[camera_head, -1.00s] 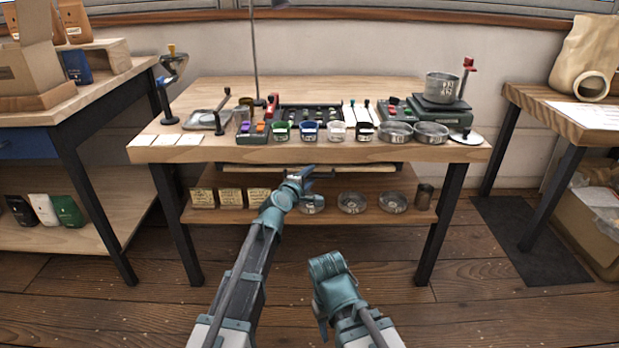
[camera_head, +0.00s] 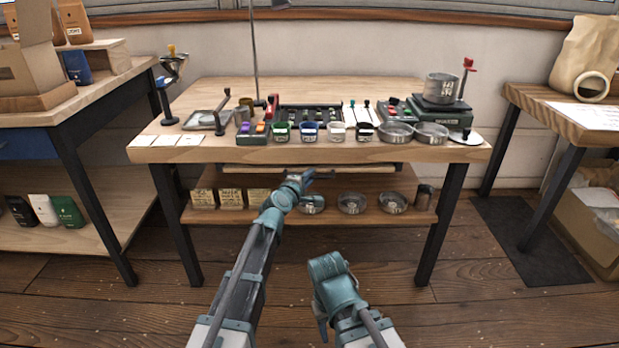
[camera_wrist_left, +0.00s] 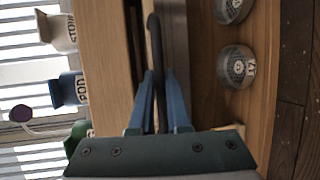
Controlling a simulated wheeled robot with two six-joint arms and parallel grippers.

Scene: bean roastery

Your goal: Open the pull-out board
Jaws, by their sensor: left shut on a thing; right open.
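The pull-out board (camera_head: 350,168) shows as a pale strip just under the front edge of the middle bench's top. My left gripper (camera_head: 308,176) is at the front of this board, below the bench top. In the left wrist view, a dark bar handle (camera_wrist_left: 153,45) runs between the blue fingers of my left gripper (camera_wrist_left: 158,92), which are shut on it. How far the board stands out is hard to tell. My right gripper (camera_head: 325,266) is open and empty, low in front of the bench and apart from everything.
The bench top (camera_head: 230,155) carries cups, metal dishes and a scale (camera_head: 440,110) near its front edge. The lower shelf (camera_head: 325,216) holds several glass dishes and labelled boxes (camera_head: 231,198). The floor in front of the bench is clear.

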